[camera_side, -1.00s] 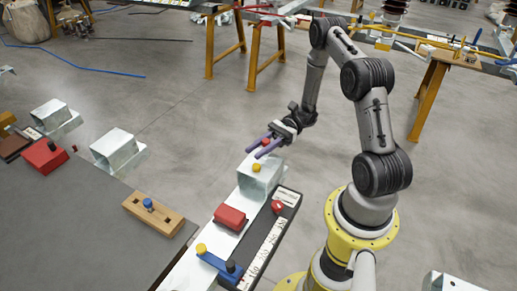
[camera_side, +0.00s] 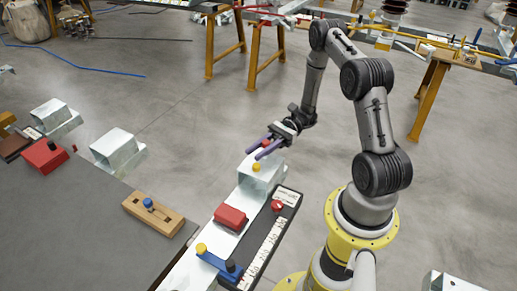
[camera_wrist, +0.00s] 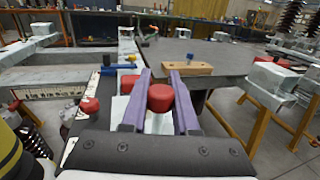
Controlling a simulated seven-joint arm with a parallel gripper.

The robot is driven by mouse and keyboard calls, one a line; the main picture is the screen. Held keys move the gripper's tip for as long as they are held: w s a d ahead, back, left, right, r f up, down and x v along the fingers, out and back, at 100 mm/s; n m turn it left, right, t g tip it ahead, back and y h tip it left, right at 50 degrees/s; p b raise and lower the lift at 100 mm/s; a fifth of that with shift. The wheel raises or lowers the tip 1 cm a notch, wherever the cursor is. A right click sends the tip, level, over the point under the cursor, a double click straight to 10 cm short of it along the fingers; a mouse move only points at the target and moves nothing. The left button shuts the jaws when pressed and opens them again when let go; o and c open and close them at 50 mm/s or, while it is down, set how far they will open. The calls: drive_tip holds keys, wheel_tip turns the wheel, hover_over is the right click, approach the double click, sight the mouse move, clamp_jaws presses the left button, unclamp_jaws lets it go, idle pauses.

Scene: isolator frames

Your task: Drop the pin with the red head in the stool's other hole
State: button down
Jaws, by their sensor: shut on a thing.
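My gripper (camera_side: 261,149), with purple fingers, is shut on the pin with the red head (camera_side: 266,143). The stool (camera_side: 262,180) is a bent, shiny metal piece just below the fingers in the side view. A pin with a yellow head (camera_side: 256,167) stands in its top. The stool's other hole is not visible, and I cannot tell how far above the top the red pin is.
A wooden block (camera_side: 153,214) with a blue pin lies on the grey table.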

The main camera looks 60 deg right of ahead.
drive_tip(key=shift+f, duration=1.2)
drive_tip(key=c, duration=0.6)
unclamp_jaws()
drive_tip(key=shift+f, duration=0.1)
drive_tip(key=v, duration=1.4)
